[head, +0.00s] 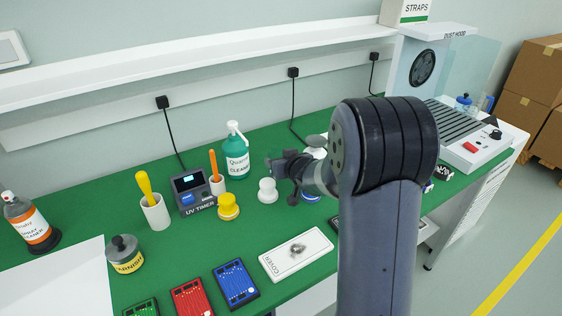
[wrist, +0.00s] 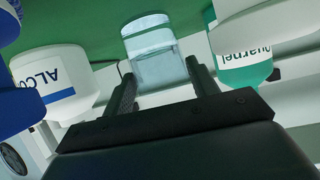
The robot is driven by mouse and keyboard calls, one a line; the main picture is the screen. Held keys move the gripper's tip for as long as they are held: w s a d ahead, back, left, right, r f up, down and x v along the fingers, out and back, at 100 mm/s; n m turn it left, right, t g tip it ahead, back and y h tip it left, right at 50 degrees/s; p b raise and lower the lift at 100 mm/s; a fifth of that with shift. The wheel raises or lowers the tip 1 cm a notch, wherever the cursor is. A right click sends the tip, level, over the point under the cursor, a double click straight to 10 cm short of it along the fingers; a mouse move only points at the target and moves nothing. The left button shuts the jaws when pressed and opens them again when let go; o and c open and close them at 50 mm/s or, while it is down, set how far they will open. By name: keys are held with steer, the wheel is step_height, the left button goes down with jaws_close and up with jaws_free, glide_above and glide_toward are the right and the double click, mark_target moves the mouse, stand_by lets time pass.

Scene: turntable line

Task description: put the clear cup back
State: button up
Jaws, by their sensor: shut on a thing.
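The clear cup (wrist: 154,52) is between the two fingers of my gripper (wrist: 163,88) in the wrist view, which looks upside down. In the head view my gripper (head: 276,165) is over the green bench, right of the teal cleaner bottle (head: 237,162); the cup is hard to make out there. I cannot tell how high the cup is above the bench.
A white knobbed pot (head: 267,191) and a yellow one (head: 228,207) stand near my gripper. The UV timer (head: 190,194) is farther left. A white bottle marked ALCO (wrist: 60,82) is close in the wrist view. A cover plate (head: 297,254) lies in front.

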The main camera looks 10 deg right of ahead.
steer(key=shift+f, duration=0.15)
steer(key=o, duration=1.1)
steer(key=shift+o, duration=0.2)
steer(key=shift+s+r, duration=0.2)
steer(key=shift+r, duration=0.1)
steer(key=p+v, duration=0.2)
steer(key=v, duration=0.9)
steer(key=shift+s, duration=0.25)
steer(key=shift+r, duration=0.1)
